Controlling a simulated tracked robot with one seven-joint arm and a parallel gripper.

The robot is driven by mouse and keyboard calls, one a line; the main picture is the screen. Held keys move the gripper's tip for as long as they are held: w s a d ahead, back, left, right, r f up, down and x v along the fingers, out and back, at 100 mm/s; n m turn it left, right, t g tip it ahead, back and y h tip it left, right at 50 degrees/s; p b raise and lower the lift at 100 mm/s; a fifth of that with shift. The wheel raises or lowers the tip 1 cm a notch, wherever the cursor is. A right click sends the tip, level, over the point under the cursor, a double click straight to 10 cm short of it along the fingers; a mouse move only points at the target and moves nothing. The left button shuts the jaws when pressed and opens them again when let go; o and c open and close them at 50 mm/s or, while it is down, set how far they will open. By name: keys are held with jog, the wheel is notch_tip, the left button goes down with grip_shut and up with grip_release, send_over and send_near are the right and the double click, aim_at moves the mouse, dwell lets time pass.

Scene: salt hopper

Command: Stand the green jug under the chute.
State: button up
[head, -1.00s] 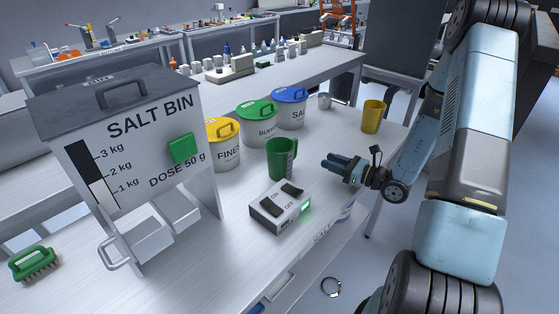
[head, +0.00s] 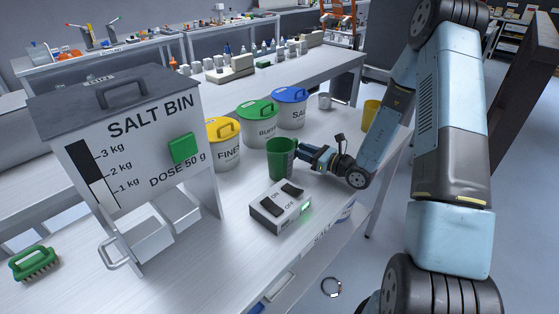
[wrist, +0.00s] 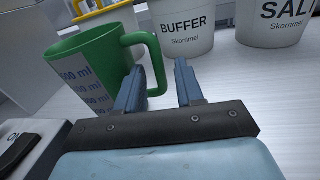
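The green jug (head: 281,160) stands upright on the bench, right of the salt bin and behind the switch box. My gripper (head: 303,152) is at the jug's right side, by the handle. In the wrist view my gripper (wrist: 160,72) is open, with the outer bar of the handle appearing between its two blue fingers; contact cannot be told. The salt bin (head: 125,135) stands on legs at the left, with a green panel on its front. The chute beneath it is not clearly visible.
A switch box (head: 281,207) marked ON and OFF sits just in front of the jug. Yellow, green and blue lidded tubs (head: 290,110) stand behind it. A yellow cup (head: 370,116) is partly behind my arm. A green brush (head: 35,263) lies front left.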

jog(key=shift+x, duration=1.35)
grip_shut()
